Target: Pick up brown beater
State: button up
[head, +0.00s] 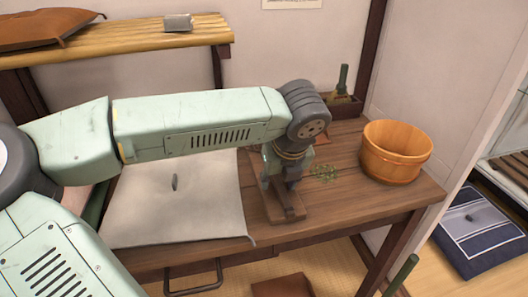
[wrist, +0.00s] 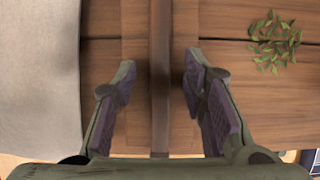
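A brown wooden piece, which looks like the brown beater (head: 291,213), lies on the wooden table (head: 345,208) under my gripper (head: 281,184). It has a flat board with a darker raised bar along its middle. In the wrist view the dark bar (wrist: 160,40) runs top to bottom between the two fingers of my gripper (wrist: 158,80). The fingers are open, one on each side of the bar, with a visible gap on both sides. The gripper points down. In the head view it hides the far part of the piece.
A grey cloth (head: 205,213) with a small dark object lies left of the gripper. Green leaves (head: 324,173) lie to the right, near a wooden bucket (head: 395,152). A dark box (head: 345,106) holding a green-handled item stands behind. A slatted shelf (head: 120,42) is at back left.

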grip_shut()
dwell(0.3)
jog(key=shift+r, duration=0.1)
